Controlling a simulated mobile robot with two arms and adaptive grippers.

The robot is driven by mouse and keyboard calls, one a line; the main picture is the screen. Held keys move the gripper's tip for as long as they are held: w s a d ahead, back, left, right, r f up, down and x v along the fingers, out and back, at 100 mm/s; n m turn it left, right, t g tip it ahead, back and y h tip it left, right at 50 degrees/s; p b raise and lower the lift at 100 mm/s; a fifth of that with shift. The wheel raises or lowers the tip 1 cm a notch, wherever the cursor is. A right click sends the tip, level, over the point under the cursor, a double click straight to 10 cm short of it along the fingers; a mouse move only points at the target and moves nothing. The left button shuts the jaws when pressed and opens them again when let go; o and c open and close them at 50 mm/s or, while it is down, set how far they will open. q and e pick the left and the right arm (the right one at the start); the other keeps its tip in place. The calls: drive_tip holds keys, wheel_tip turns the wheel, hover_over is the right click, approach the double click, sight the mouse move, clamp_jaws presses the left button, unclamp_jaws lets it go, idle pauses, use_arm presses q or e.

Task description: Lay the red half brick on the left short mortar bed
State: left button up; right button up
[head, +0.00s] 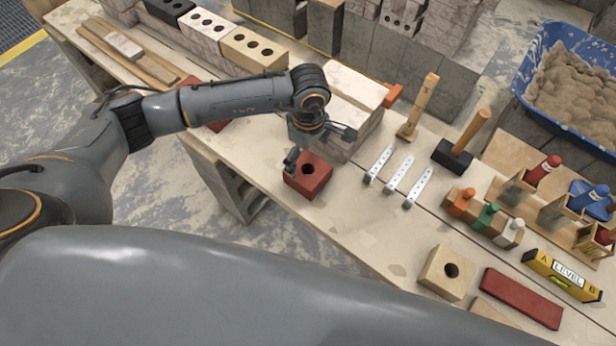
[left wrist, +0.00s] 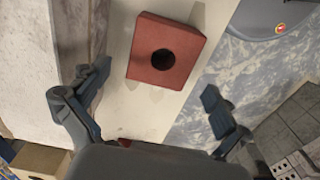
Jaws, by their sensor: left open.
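The red half brick (head: 307,183), a block with one round hole, lies on the wooden bench near its front edge. My left gripper (head: 308,148) is just above its far side, pointing down. In the left wrist view the half brick (left wrist: 152,75) lies ahead of the open fingers of my left gripper (left wrist: 155,98), with nothing between them. I cannot make out the left short mortar bed for certain; pale blocks (head: 352,88) stand right behind the gripper, partly hidden by my arm. My right gripper is not in view.
Three white metal strips (head: 396,178) lie right of the half brick. A blue tub (head: 529,68) of sandy material stands behind the bench.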

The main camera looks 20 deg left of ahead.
sight(308, 169)
use_arm(q)
drive_tip(key=f, duration=0.2)
drive_tip(key=f+b, duration=0.1)
drive_tip(key=f, duration=0.1)
drive_tip(key=f+b, duration=0.1)
drive_tip(key=f, duration=0.1)
drive_tip(key=shift+s+f, duration=0.2)
drive_tip(key=shift+s, duration=0.05)
drive_tip(key=shift+r, duration=0.1)
drive_tip(key=c, duration=1.4)
drive_tip(key=shift+r, duration=0.1)
drive_tip(key=shift+c, duration=1.2)
